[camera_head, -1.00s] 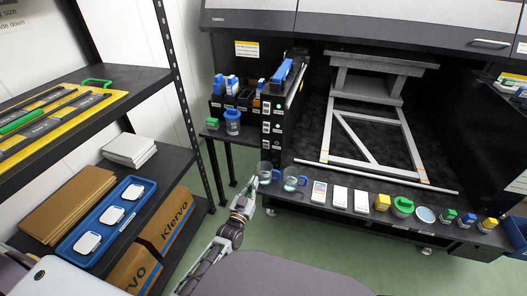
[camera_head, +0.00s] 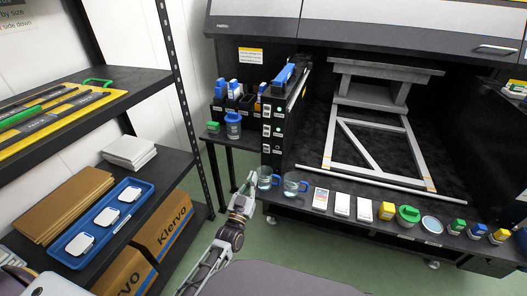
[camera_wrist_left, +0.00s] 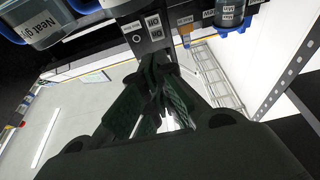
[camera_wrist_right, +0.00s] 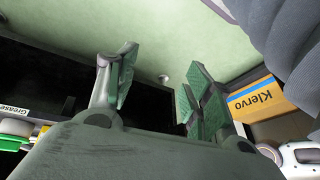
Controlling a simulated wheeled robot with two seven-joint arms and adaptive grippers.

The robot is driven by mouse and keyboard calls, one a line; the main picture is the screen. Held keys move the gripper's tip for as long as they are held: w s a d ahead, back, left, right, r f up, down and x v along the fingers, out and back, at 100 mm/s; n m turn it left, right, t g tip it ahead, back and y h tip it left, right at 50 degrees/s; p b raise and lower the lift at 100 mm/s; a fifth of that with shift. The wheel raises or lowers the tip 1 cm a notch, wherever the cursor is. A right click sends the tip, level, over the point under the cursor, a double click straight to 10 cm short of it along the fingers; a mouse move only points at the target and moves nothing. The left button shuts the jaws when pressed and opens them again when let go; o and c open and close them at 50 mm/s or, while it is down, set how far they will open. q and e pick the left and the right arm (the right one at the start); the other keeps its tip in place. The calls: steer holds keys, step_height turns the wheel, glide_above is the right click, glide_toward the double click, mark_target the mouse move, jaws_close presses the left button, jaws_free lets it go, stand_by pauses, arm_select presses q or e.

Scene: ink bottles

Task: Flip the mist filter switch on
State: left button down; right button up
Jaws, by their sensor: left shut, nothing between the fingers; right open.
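The black switch panel (camera_head: 267,130) is the front end of the machine's left side wall, with several small white labels down it. Its labels are too small to read in the head view, so I cannot tell which control is the mist filter switch. My left gripper (camera_head: 250,178) is shut and empty, just below the panel and beside a glass beaker (camera_head: 267,181). In the left wrist view the closed fingertips (camera_wrist_left: 158,64) point at a dark face with white labels (camera_wrist_left: 154,29) and a small round fitting. My right gripper (camera_wrist_right: 160,85) is open and empty over the green floor.
A second beaker (camera_head: 293,186) and several bottles, cards and a green-lidded jar (camera_head: 408,214) line the machine's front ledge. A small side table (camera_head: 219,137) holds a blue-lidded jar (camera_head: 233,125). A black shelf (camera_head: 160,195) stands left. Floor between is clear.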

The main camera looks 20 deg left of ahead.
arm_select(q)
steer(key=shift+w, duration=0.2)
arm_select(e)
steer(key=shift+f, duration=0.15)
arm_select(q)
steer(key=b, duration=0.4)
glide_toward(266, 149)
steer(key=shift+w+r, duration=1.85)
steer(key=shift+r, duration=0.4)
steer(key=shift+x, duration=0.95)
steer(key=shift+w+d+r, duration=0.1)
steer(key=shift+w+d, duration=0.05)
arm_select(e)
step_height(266, 149, down, 10)
steer(key=a+t+y, duration=0.1)
steer(key=a, duration=0.1)
steer(key=shift+w+a+r+m+t, duration=0.15)
steer(key=shift+w+r+m+t, duration=0.15)
steer(key=shift+m, duration=0.1)
steer(key=shift+w+r, duration=0.15)
